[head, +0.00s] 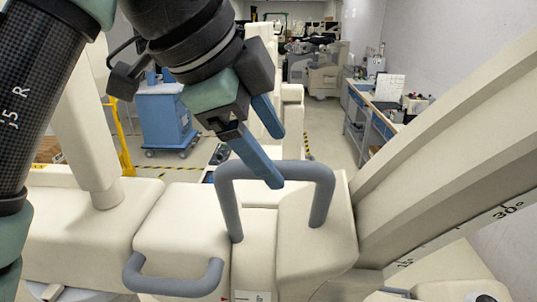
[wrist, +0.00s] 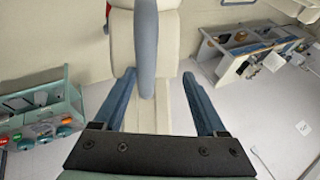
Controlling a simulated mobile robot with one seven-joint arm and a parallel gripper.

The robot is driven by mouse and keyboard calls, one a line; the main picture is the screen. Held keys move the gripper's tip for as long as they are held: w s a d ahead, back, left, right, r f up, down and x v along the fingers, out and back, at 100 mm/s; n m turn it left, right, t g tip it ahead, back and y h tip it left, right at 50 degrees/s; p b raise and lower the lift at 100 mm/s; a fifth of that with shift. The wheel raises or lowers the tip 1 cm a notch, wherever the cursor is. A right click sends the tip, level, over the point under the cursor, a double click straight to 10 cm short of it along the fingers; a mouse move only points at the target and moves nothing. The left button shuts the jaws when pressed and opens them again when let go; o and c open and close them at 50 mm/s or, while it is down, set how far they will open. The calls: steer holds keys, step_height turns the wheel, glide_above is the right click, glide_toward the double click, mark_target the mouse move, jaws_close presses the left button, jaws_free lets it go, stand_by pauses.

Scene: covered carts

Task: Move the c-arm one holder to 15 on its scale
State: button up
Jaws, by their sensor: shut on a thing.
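The c-arm one holder (head: 315,245) is a cream block with a grey-blue U-shaped handle (head: 228,205) on top. My gripper (head: 277,160) has blue fingers at the top bar of this handle, toward its middle, and is shut on it. In the wrist view the handle (wrist: 146,45) runs between the spread fingers (wrist: 158,75); their contact with it is not clear there. The cream c-arm arc (head: 440,145) curves up to the right from the holder. Its scale (head: 455,235) shows 30° and, lower and nearer the holder, a partly readable 15. A pointer is not clearly visible.
A second, lower grey handle (head: 175,285) sticks out at the front left. A cream column (head: 85,140) stands at left. A blue cart (head: 168,120) and a long workbench (head: 375,110) stand farther back, with open floor between them.

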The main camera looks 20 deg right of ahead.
steer(key=shift+o, duration=0.4)
steer(key=shift+w+d+r, duration=0.1)
steer(key=shift+w, duration=0.25)
steer(key=shift+s, duration=0.1)
steer(key=b+v, duration=0.1)
steer(key=v, duration=1.1)
steer(key=shift+s+a+r+b, duration=0.2)
steer(key=shift+a+r+b, duration=0.1)
steer(key=shift+b, duration=0.1)
steer(key=shift+d, duration=0.1)
